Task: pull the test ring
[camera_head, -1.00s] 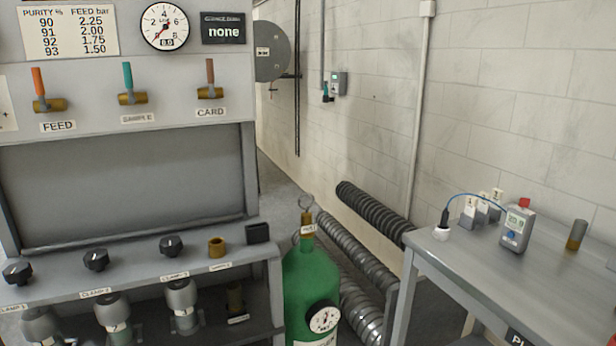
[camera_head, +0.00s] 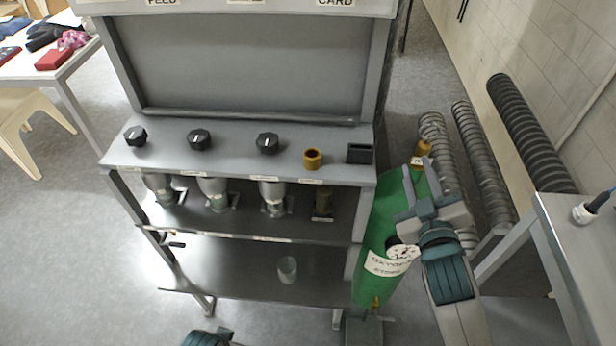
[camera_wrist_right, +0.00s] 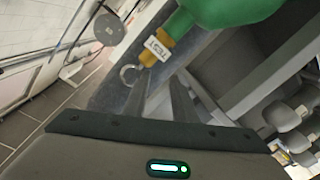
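The test ring (camera_wrist_right: 129,75) is a small metal loop on the brass fitting (camera_wrist_right: 160,45) of the green cylinder (camera_wrist_right: 232,10), beside a white TEST tag. In the head view the brass fitting (camera_head: 424,148) tops the cylinder (camera_head: 376,215); the ring cannot be made out there. My right gripper (camera_head: 418,184) is in front of the cylinder's upper part, just below the fitting. In the right wrist view its two fingers (camera_wrist_right: 162,92) are apart with nothing between them, and the ring appears by the left fingertip; contact cannot be told.
The grey bench (camera_head: 230,165) with black knobs and a brass cup (camera_head: 312,158) stands left of the cylinder. Ribbed hoses (camera_head: 525,135) lie behind it to the right. A grey table (camera_head: 580,245) stands at the right. A glass (camera_head: 287,269) is on the lower shelf.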

